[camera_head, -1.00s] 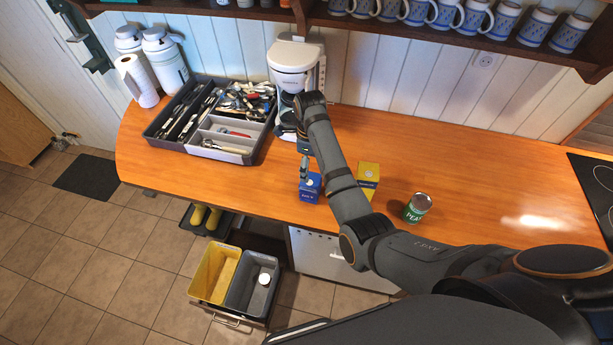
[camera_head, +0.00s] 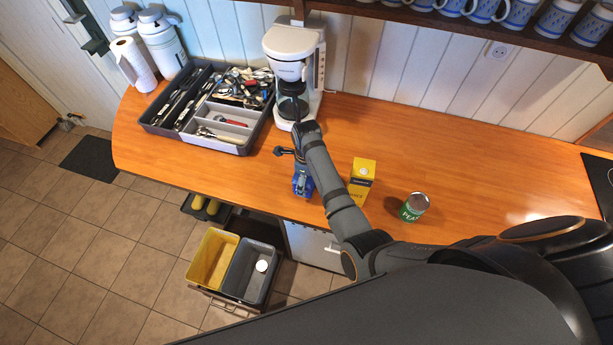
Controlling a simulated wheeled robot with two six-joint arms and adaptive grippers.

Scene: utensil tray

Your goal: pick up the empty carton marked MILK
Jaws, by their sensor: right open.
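A small blue carton (camera_head: 303,188) stands near the front edge of the counter, in the middle of the camera_head view. Its lettering is too small and covered to read now. My right gripper (camera_head: 300,172) is open and down at the carton's top, hiding much of it. I cannot tell whether the fingers touch it. My left gripper is not in view.
A yellow carton (camera_head: 362,181) stands close to the right, behind my right arm, with a green can (camera_head: 414,207) beyond. A coffee maker (camera_head: 294,68) and cutlery tray (camera_head: 233,147) stand behind and left. Yellow and grey bins (camera_head: 213,259) are below the counter's front.

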